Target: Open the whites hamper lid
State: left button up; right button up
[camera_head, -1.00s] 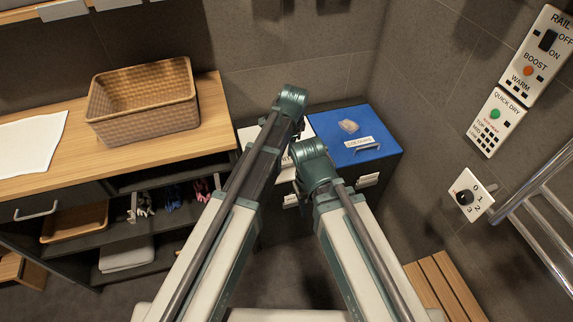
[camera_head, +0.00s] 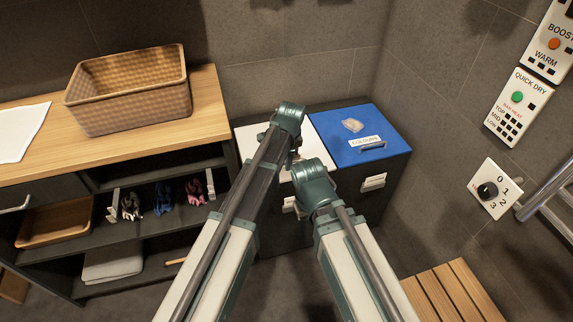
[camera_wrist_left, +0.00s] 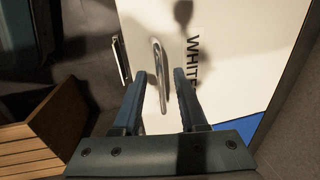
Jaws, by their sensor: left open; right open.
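The whites hamper has a white lid (camera_head: 250,138), which lies shut and is partly covered by my arms in the head view. In the left wrist view, the white lid (camera_wrist_left: 225,45) fills the middle, with its dark "WHITES" lettering partly in shadow. A curved metal handle (camera_wrist_left: 159,70) stands on it. My left gripper (camera_wrist_left: 161,75) is open, with its two fingers on either side of the handle in the picture; contact is not visible. In the head view my left gripper (camera_head: 293,150) is over the white lid, mostly hidden. My right gripper (camera_head: 303,208) is lower, its fingers largely hidden by its wrist.
The colours hamper has a shut blue lid (camera_head: 350,148) with a small pale item (camera_head: 352,125) on it. A wooden counter (camera_head: 210,100) with a wicker basket (camera_head: 130,95) stands left. A slatted wooden bench (camera_head: 455,290) and a towel rail (camera_head: 550,195) are right.

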pick_arm(q)
grip_shut()
dwell(1.4)
